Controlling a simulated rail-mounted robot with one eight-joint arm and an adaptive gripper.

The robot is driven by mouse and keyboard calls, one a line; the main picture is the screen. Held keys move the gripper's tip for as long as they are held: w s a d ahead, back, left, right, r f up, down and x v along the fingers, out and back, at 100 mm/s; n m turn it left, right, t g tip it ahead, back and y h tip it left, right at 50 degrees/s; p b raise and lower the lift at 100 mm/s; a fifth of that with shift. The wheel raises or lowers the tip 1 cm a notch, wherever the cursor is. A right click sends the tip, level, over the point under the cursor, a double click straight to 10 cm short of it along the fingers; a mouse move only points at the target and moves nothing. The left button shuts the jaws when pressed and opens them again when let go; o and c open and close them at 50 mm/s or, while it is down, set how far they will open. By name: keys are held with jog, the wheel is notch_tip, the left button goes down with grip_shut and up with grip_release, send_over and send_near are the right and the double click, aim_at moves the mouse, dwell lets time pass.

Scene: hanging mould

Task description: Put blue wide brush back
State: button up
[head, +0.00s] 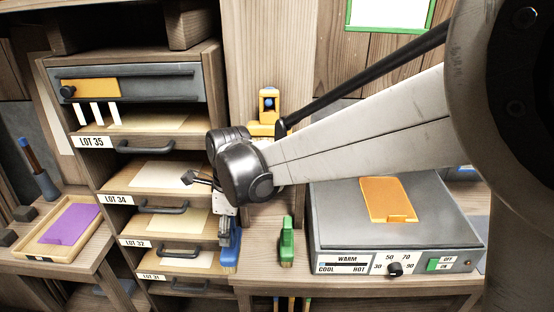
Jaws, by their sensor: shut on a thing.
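My gripper (224,208) points down in front of the drawer stack, at the left end of the bench, partly hidden by my dark wrist. It appears shut on the blue wide brush (230,246), whose blue part shows just below it. The fingertips are too small to see clearly. The brush is roughly upright, close to the bench's left front corner; I cannot tell whether it touches the bench. A similar green piece (286,242) stands at the bench's front edge, to the right of the blue brush.
The drawer stack (90,142) with sheets and handles is at left. A wooden tray (30,246) with a purple sheet (70,223) sits on the left table. A grey warming plate (335,225) bearing an orange piece (387,199) fills the right bench. A yellow device (267,108) stands behind my arm.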

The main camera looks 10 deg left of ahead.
jog(key=w+d+f, duration=0.3)
jog(key=w+f, duration=0.6)
jog(key=f, duration=0.1)
jog(key=shift+w+p, duration=0.35)
jog(key=shift+w, duration=0.05)
jog(key=shift+f, duration=0.1)
jog(key=shift+f, duration=0.15)
jog(key=o, duration=1.1)
jog(key=shift+r, duration=0.2)
jog(key=r, duration=0.4)
jog(key=d+r, duration=0.1)
jog(key=r, duration=0.7)
jog(key=shift+d, duration=0.2)
